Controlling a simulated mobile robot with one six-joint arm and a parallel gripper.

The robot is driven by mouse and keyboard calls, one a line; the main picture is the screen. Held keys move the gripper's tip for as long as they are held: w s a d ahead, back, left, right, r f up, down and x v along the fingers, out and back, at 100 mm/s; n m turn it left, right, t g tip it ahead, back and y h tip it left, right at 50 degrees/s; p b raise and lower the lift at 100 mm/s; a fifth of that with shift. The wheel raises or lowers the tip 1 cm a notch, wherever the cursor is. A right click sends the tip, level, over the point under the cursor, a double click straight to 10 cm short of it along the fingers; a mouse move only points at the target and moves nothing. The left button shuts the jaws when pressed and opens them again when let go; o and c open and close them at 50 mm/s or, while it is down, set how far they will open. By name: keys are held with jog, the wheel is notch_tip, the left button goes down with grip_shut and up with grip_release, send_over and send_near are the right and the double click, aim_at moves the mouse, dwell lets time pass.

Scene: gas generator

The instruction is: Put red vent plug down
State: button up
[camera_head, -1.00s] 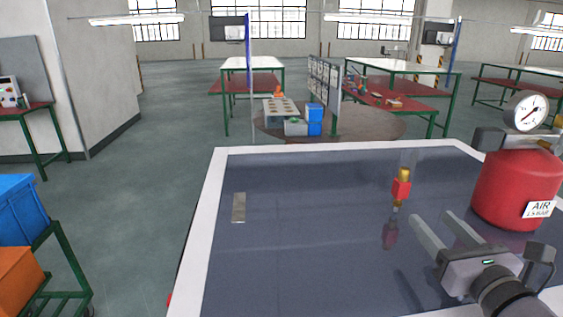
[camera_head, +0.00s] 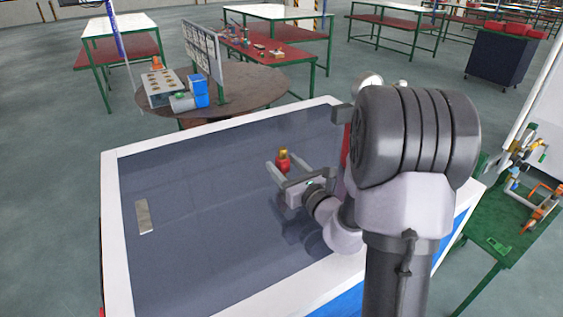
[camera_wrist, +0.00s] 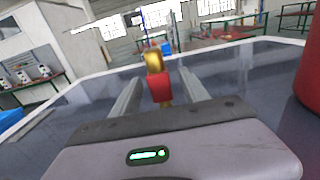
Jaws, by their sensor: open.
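The red vent plug (camera_head: 282,165), with a brass-coloured top, appears upright over the dark glossy tabletop (camera_head: 190,240). My gripper (camera_head: 285,168) is open, one finger on each side of the plug. The wrist view shows the plug (camera_wrist: 160,88) between the two spread fingers (camera_wrist: 158,90), with a visible gap on both sides. The plug's lower end is partly hidden behind the gripper body in the wrist view, so its contact with the tabletop is not clear.
A flat metal plate (camera_head: 143,216) lies at the table's left. The red air tank (camera_wrist: 310,80) stands right of my gripper, mostly hidden behind my arm in the head view. The tabletop between plate and plug is clear.

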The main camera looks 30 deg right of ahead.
jog(key=shift+w, duration=0.6)
jog(key=shift+s+r, duration=0.1)
jog(key=shift+c, duration=0.8)
grip_shut()
jog(key=shift+r, duration=0.1)
